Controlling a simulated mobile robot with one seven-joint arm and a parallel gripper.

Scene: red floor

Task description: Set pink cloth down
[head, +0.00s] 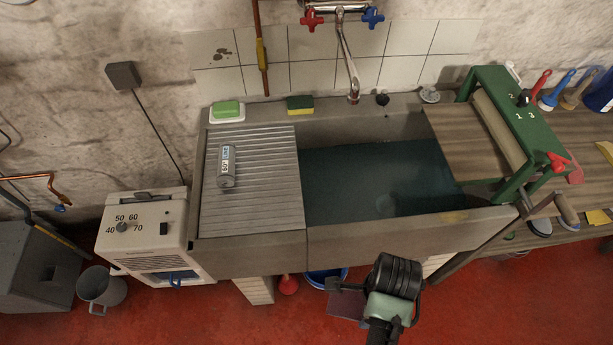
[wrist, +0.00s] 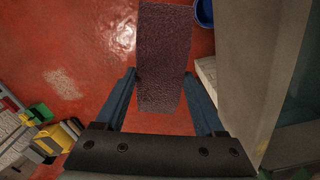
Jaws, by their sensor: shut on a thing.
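The cloth (wrist: 164,50) looks dark purple-pink, a rough-textured strip between my fingers in the wrist view. In the head view it shows as a small dark patch (head: 346,304) below the front of the sink, with red floor behind it. My gripper (wrist: 160,80) is shut on it, one blue finger along each side. In the head view my gripper (head: 334,285) is in front of the sink, partly hidden by my wrist. The cloth's height above the floor is unclear.
The stone sink (head: 390,232) holds dark water, with a ribbed drainboard (head: 265,205) carrying a can (head: 226,166). A green-framed wringer (head: 540,150) stands at the right. A blue basin (head: 327,277) and red plunger (head: 288,284) are under the sink. The red floor (head: 230,320) at front left is clear.

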